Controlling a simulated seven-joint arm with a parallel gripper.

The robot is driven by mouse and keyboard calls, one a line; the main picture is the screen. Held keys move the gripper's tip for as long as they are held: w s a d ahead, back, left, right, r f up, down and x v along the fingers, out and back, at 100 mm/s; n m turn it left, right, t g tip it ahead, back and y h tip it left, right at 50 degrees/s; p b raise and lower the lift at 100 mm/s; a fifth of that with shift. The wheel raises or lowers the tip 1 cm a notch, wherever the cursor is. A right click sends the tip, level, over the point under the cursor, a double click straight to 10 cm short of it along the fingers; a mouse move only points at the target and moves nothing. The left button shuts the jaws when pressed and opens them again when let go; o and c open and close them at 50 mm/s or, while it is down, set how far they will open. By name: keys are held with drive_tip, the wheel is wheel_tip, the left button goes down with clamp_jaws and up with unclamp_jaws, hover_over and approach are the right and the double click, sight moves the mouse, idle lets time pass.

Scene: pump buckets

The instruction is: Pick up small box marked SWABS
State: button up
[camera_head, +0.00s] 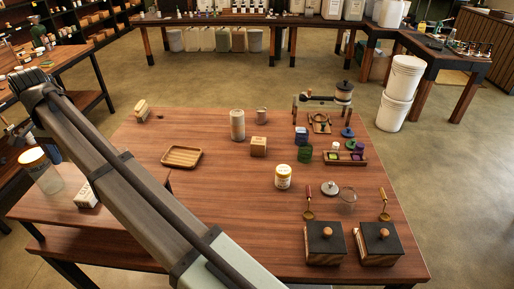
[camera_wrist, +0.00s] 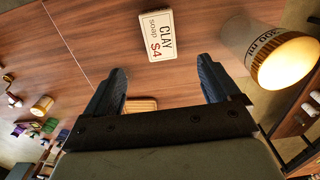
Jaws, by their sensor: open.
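I cannot read the word SWABS on any box in either view. A small white box (camera_wrist: 157,35) in the wrist view is marked "CLAY SOAP $4". It lies on the brown wooden table top, beyond my fingertips. A small white box (camera_head: 87,196) also shows in the head view at the left, on the near-left wooden surface; its print is too small to read. My gripper (camera_wrist: 162,68) is open in the wrist view, with nothing between its two dark fingers. The box is ahead of the gap and apart from both fingers. My gripper's fingers are not clear in the head view.
A jar with a glowing yellowish lid (camera_wrist: 286,60) stands close right of the box in the wrist view. A wooden tray (camera_head: 183,156), cans, a wooden block (camera_head: 258,147) and lidded black-topped boxes (camera_head: 324,243) stand on the main table. The table's middle-left is clear.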

drive_tip(key=w+d+n, duration=0.2)
drive_tip(key=w+d, duration=0.1)
drive_tip(key=w, duration=0.5)
drive_tip(key=n, duration=1.5)
hover_over(259, 141)
wheel_tip(259, 141, down, 14)
drive_tip(key=f, duration=0.7)
drive_tip(key=shift+s+f, duration=0.1)
drive_tip(key=shift+s, duration=0.15)
drive_tip(key=shift+w+a+f, duration=0.1)
drive_tip(key=shift+w+f, duration=0.1)
drive_tip(key=shift+f, duration=1.25)
drive_tip(key=shift+w+f, duration=0.2)
drive_tip(key=shift+f, duration=1.25)
drive_tip(key=shift+c, duration=0.3)
drive_tip(key=c, duration=1)
